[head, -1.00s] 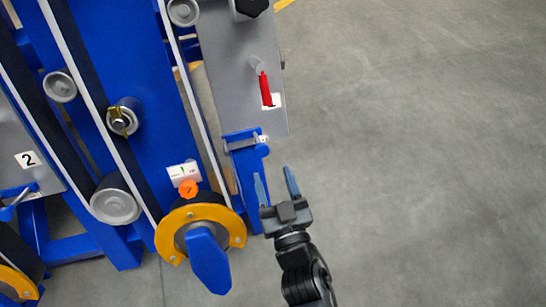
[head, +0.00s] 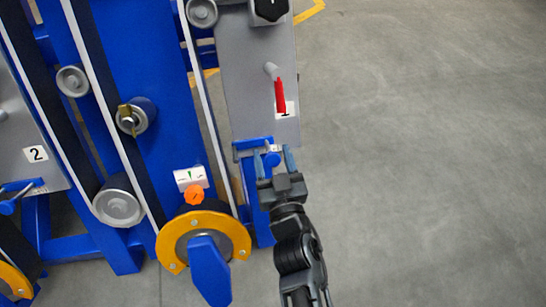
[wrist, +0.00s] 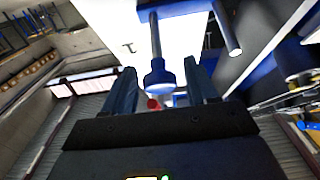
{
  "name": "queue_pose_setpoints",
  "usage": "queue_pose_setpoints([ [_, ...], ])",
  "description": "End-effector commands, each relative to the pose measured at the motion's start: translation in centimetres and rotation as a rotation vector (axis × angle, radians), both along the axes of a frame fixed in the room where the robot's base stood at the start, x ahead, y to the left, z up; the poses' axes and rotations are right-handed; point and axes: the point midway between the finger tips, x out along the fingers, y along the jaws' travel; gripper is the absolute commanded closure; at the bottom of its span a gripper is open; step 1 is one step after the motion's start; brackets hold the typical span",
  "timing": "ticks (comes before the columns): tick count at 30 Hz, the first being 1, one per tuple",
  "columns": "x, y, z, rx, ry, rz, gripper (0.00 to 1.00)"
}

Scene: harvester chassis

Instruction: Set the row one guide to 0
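The row one guide shows as a blue bracket (head: 250,146) with a small round blue knob (head: 272,159), below the grey panel marked 1. In the wrist view the knob (wrist: 158,77) sits on a grey rod and appears between my fingertips, with a gap on both sides. My gripper (head: 272,151) is open and points up at the knob; its two fingers also frame the knob in the wrist view (wrist: 158,68). A small pale scale label (head: 274,148) lies by the knob, too small to read.
A red-handled lever (head: 280,95) stands on the grey panel (head: 245,80) above. Left of my gripper are a yellow ring (head: 238,233) with a blue paddle (head: 208,268), an orange knob (head: 194,195) and a white gauge (head: 189,177). The floor (head: 430,170) to the right is clear.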

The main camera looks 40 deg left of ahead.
Motion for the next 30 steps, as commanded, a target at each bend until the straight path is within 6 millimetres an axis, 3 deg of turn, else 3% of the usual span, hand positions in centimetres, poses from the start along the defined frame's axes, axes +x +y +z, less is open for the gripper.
queue_pose_setpoints([
  [2,0.0,-0.01,0.0,0.0,0.0,0.0,0.5],
  [18,-0.02,-0.04,-0.01,0.0,0.0,0.0,1.0],
  [30,0.34,-0.32,0.24,-0.002,0.001,-0.001,1.0],
])
